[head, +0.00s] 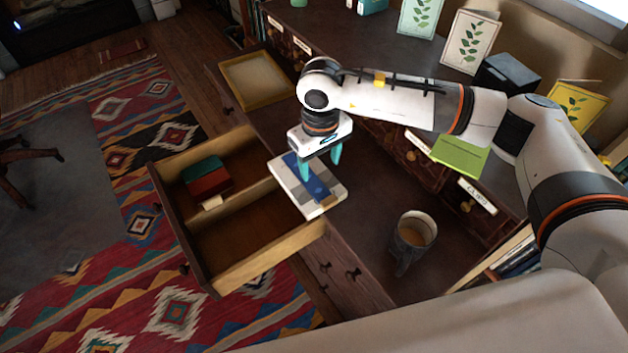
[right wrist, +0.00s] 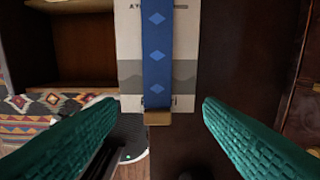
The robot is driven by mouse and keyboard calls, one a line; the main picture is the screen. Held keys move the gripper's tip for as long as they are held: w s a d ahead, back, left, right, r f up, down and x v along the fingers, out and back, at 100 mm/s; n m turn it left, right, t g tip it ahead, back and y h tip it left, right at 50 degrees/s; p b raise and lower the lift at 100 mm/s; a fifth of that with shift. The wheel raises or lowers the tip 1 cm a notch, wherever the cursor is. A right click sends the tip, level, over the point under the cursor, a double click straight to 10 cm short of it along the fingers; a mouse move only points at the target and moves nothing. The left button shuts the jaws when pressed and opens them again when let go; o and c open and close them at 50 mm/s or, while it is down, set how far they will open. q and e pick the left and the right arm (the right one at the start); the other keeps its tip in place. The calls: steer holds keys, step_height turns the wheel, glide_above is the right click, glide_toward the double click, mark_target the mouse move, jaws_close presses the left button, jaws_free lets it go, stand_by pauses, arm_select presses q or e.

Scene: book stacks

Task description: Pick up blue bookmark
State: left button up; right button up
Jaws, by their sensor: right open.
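The blue bookmark (head: 317,186) lies flat along the top of a white and grey book (head: 283,182) on the desk, beside the open drawer. In the right wrist view the bookmark (right wrist: 157,50) runs down the book's cover (right wrist: 130,70), with lighter diamonds and a tan end piece (right wrist: 158,118) at the book's near edge. My right gripper (head: 321,168) is above the book and bookmark, with green fingers apart. In the right wrist view its fingers (right wrist: 158,120) stand either side of the bookmark's line, with nothing between them held. My left gripper is not in view.
An open wooden drawer (head: 270,266) left of the book holds a red and green box (head: 207,177). A grey mug (head: 412,240) stands on the desk to the right. A yellow tray (head: 257,80) lies behind. Cards and a black box (head: 507,74) stand along the back.

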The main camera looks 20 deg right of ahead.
mark_target(314, 185)
steer(key=shift+f, duration=0.9)
steer(key=f, duration=0.1)
steer(key=w+f, duration=0.1)
steer(key=f, duration=0.1)
steer(key=a+f+p, duration=0.1)
steer(key=shift+w+f, duration=0.25)
steer(key=shift+f, duration=0.5)
steer(key=shift+c, duration=0.2)
steer(key=c, duration=1)
